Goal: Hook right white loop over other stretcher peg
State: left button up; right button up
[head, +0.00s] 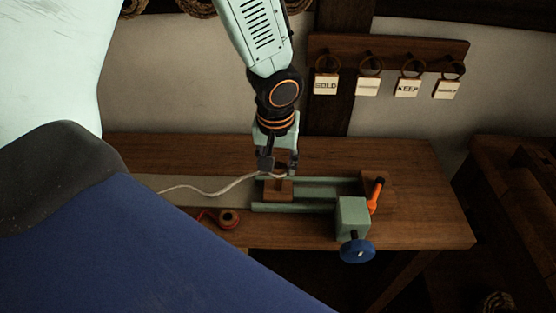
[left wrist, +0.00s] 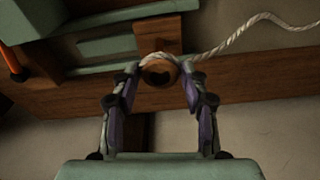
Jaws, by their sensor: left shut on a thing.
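The white rope (head: 205,190) runs from the left along the bench to the stretcher, and its end loop (left wrist: 150,58) curves around the far side of a round brown peg top (left wrist: 158,74) in the left wrist view. I cannot tell how far down the peg the loop sits. My left gripper (head: 279,168) points down over the stretcher's wooden block (head: 278,192). Its fingers (left wrist: 158,80) are on either side of the peg top and shut on the white loop. The stretcher (head: 318,208) has green rails. My right gripper is not in view.
An orange handle (head: 376,195), a green block (head: 352,217) and a blue handwheel (head: 357,251) are at the stretcher's right end. A tag board (head: 388,57) hangs behind. The bench's right end (head: 430,205) is clear.

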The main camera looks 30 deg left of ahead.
pick_arm(q)
jog(key=shift+s, duration=0.15)
jog(key=shift+d+r, duration=0.1)
jog(key=shift+d, duration=0.1)
jog(key=shift+a, duration=0.15)
jog(key=shift+b, duration=0.3)
dwell(0.4)
jog(key=shift+f, duration=0.25)
jog(key=shift+f+b, duration=0.2)
jog(key=shift+b, duration=0.15)
jog(key=shift+f+b, duration=0.35)
jog(key=shift+f, duration=0.2)
